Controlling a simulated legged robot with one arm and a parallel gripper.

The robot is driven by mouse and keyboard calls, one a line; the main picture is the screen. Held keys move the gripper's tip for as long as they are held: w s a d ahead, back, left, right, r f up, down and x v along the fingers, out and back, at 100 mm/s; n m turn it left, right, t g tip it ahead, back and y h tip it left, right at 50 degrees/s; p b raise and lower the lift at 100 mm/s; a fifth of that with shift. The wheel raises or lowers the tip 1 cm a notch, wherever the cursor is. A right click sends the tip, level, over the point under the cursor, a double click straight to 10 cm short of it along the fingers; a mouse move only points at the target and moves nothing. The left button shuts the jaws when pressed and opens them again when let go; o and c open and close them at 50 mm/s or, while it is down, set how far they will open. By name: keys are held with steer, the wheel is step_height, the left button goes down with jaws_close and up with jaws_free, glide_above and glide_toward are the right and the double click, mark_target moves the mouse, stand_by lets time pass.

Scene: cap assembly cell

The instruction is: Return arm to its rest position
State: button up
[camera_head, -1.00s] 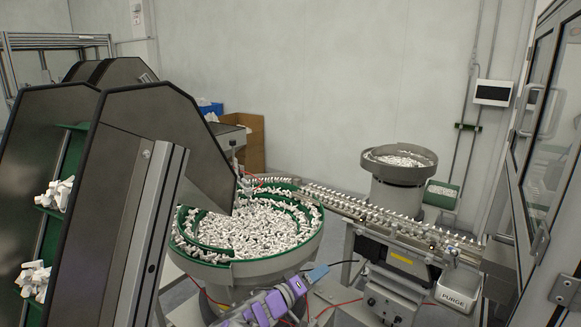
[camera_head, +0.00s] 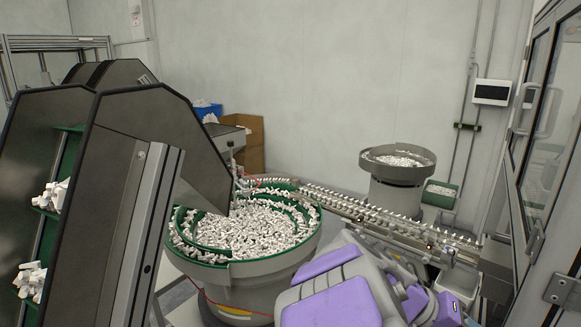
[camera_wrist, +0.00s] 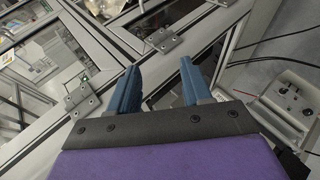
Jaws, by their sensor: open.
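My gripper (camera_wrist: 158,88) shows in the wrist view with two blue fingers spread apart and nothing between them. Beyond the fingers are grey metal frame bars with hinges (camera_wrist: 165,40) and clear panels; I cannot tell the exact distance to them. In the head view my purple and grey arm (camera_head: 335,300) is folded at the bottom centre, in front of the feeder line. The fingers are not visible in the head view.
A large bowl feeder (camera_head: 245,262) full of white parts stands left of my arm. A conveyor track (camera_head: 375,214) runs right from it, below a smaller bowl (camera_head: 398,165). A dark elevator hopper (camera_head: 95,200) stands left. A framed glass door (camera_head: 535,150) closes the right side.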

steer(key=s+a+f+n+y, duration=0.2)
steer(key=s+a+y, duration=0.3)
steer(key=s+a, duration=0.3)
steer(key=s+a+f+n+y, duration=0.3)
steer(key=s+a+f+y, duration=0.2)
steer(key=s+a, duration=0.4)
steer(key=s, duration=0.3)
steer(key=shift+s+f+y, duration=0.3)
steer(key=shift+d, duration=0.1)
